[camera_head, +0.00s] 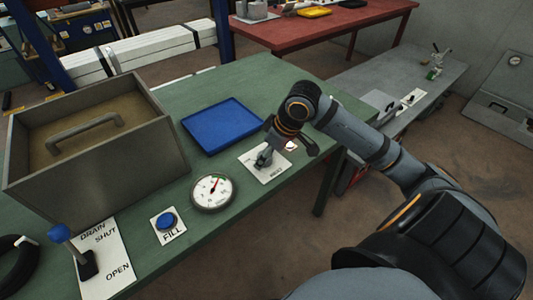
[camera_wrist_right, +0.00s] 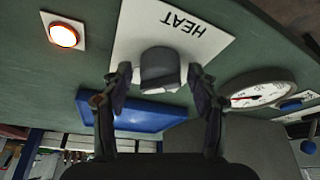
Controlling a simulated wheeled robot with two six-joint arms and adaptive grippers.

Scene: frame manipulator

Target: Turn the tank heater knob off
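The heater knob (camera_head: 264,157) is a grey knob on a white plate (camera_head: 252,168) on the green bench. In the right wrist view the knob (camera_wrist_right: 160,70) sits on the plate marked HEAT (camera_wrist_right: 200,35). My right gripper (camera_head: 287,142) is over the plate with its fingers apart. In the right wrist view the open fingers (camera_wrist_right: 160,84) stand on either side of the knob, with a small gap visible on each side. A round indicator light (camera_wrist_right: 64,35) beside the plate glows orange-red. My left gripper is not in view.
A round gauge (camera_head: 212,191), a blue FILL button (camera_head: 166,221) and a blue-handled DRAIN lever (camera_head: 84,264) stand along the bench front. A blue tray (camera_head: 222,126) lies behind the plate. A large box with a handle (camera_head: 95,190) stands left.

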